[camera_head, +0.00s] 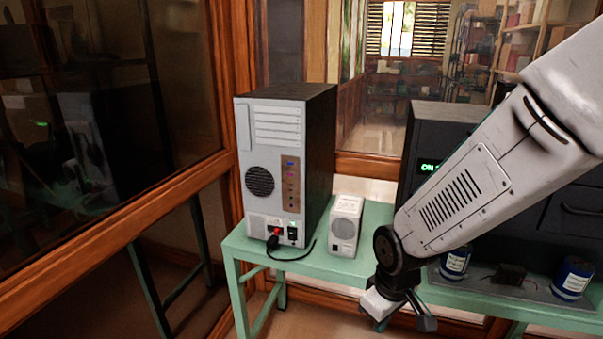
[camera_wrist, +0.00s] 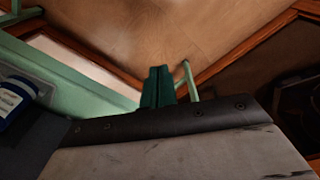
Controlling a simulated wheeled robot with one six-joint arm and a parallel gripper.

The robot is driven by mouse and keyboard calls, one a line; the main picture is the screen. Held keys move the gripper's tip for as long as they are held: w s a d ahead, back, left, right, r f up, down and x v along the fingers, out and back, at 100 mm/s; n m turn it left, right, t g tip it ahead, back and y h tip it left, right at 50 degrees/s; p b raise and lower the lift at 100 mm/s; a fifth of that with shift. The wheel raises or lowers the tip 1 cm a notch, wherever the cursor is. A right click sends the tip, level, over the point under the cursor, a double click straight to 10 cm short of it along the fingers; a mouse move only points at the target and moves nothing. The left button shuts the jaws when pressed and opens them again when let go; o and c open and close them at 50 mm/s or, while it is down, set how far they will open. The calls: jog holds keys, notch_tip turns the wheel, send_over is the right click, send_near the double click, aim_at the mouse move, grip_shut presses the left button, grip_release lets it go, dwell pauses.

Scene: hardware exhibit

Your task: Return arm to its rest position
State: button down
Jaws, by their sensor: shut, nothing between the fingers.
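My gripper (camera_head: 403,319) hangs at the end of my arm in the head view, low and in front of the green table's front edge. It is shut and holds nothing. In the wrist view, dark green finger pieces (camera_wrist: 158,86) show at the middle, with the brown floor behind them. My arm crosses the head view from the upper right and hides part of the table and the dark machine behind it.
A green table (camera_head: 337,272) bears a computer tower (camera_head: 285,160) with a black plug and cable, a small white speaker box (camera_head: 345,226), a dark machine (camera_head: 423,135) and two blue-and-white cans (camera_head: 455,264) (camera_head: 572,278). Wood-framed glass stands left and behind. Floor is open in front.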

jog(key=s+d+r+m, duration=0.3)
jog(key=s+d+r, duration=0.2)
jog(key=s+r, duration=0.3)
jog(key=s+d+r+m, duration=0.4)
jog(key=s+r, duration=0.4)
jog(key=r, duration=0.3)
jog(key=shift+s+d+r, duration=0.15)
jog(key=shift+d+r, duration=0.25)
jog(key=shift+d, duration=0.45)
jog(key=shift+d, duration=0.1)
